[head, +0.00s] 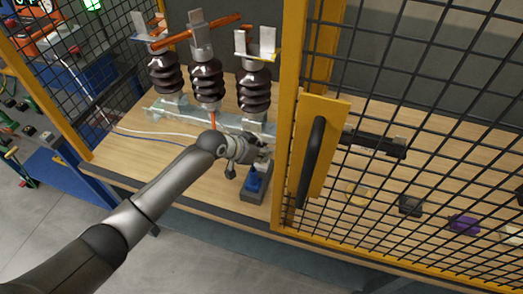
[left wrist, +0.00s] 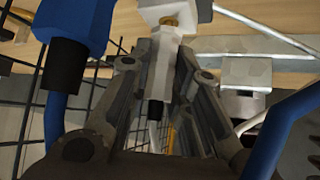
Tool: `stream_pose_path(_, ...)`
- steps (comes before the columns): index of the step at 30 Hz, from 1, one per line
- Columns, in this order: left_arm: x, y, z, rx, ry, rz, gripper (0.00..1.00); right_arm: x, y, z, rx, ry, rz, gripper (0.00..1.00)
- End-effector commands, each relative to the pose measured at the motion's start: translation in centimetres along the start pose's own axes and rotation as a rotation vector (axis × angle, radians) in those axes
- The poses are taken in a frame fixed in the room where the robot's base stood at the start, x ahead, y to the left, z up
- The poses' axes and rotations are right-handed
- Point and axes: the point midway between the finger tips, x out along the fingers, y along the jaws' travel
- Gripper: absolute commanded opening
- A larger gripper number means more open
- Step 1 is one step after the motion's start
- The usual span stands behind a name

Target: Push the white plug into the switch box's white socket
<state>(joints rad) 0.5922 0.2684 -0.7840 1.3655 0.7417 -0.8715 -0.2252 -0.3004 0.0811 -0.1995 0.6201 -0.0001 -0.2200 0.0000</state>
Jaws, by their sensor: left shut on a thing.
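My left gripper (head: 254,152) reaches in from the left, low over the wooden table, just behind the switch box (head: 250,196). In the left wrist view its fingers (left wrist: 160,85) are shut on the white plug (left wrist: 163,58), whose black cable end points back between them. The plug's front lines up with a white piece with a brass ring (left wrist: 172,12), which looks like the white socket. They appear very close; I cannot tell how far the plug sits in it. In the head view the gripper hides both. My right gripper is not in view.
A blue plug (left wrist: 78,25) with a black sleeve is left of the fingers. Three dark ribbed insulators (head: 207,82) stand behind. A yellow-framed mesh door (head: 287,120) with a black handle is close on the right. A white cable (head: 160,133) lies on the table.

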Motion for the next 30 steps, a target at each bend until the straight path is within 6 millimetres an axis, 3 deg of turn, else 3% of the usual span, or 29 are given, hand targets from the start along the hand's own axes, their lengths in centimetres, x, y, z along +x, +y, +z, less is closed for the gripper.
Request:
stream_pose_path(9, 0.6, 0.0, 0.6, -0.001, 0.0, 0.0, 0.0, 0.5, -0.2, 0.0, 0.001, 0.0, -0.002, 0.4)
stream_pose_path(10, 0.5, 0.0, 0.5, 0.0, 0.001, 0.0, 0.23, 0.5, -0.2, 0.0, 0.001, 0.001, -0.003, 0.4)
stream_pose_path(15, 0.5, 0.0, 0.5, 0.0, 0.001, 0.0, 0.44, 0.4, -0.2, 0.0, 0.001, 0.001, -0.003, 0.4)
stream_pose_path(25, 0.5, 0.0, 0.5, 0.0, 0.0, 0.0, 0.44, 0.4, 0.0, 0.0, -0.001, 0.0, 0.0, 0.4)
stream_pose_path(30, -0.6, -0.1, 0.6, 0.0, 0.0, -0.001, 0.44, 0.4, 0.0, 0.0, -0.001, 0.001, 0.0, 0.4)
